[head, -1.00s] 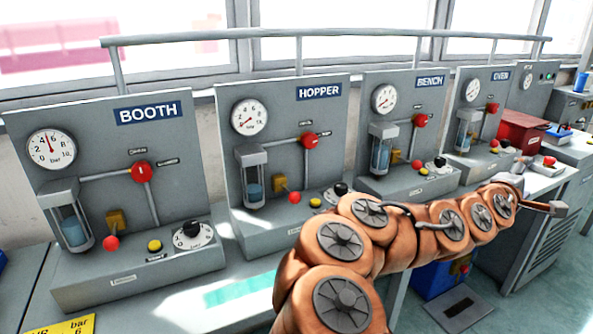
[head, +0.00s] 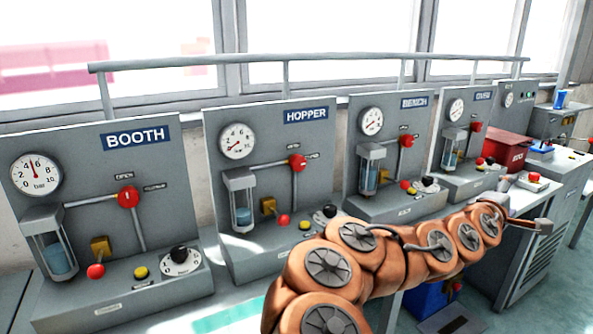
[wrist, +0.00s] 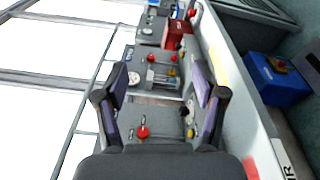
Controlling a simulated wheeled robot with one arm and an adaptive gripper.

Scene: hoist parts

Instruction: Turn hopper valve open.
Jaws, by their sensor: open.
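The hopper panel (head: 221,137) is a grey upright board with a blue HOPPER label, second from the left in the head view. Its red valve knob (head: 297,162) sits on a grey pipe, right of a round gauge (head: 237,141). A glass bowl (head: 241,207) hangs below the gauge. A red-tipped lever (head: 283,220) is lower down. My copper arm crosses in front at the lower right, and its end (head: 541,226) is far right of the hopper panel. In the wrist view my gripper (wrist: 162,85) is open, its dark fingers apart with nothing between them.
The booth panel (head: 93,217) stands to the left. The bench panel (head: 387,160) and oven panel (head: 462,135) stand to the right. A rail (head: 190,64) runs above them. A red box (head: 508,149) sits farther right. A blue bin (wrist: 272,80) is on the floor.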

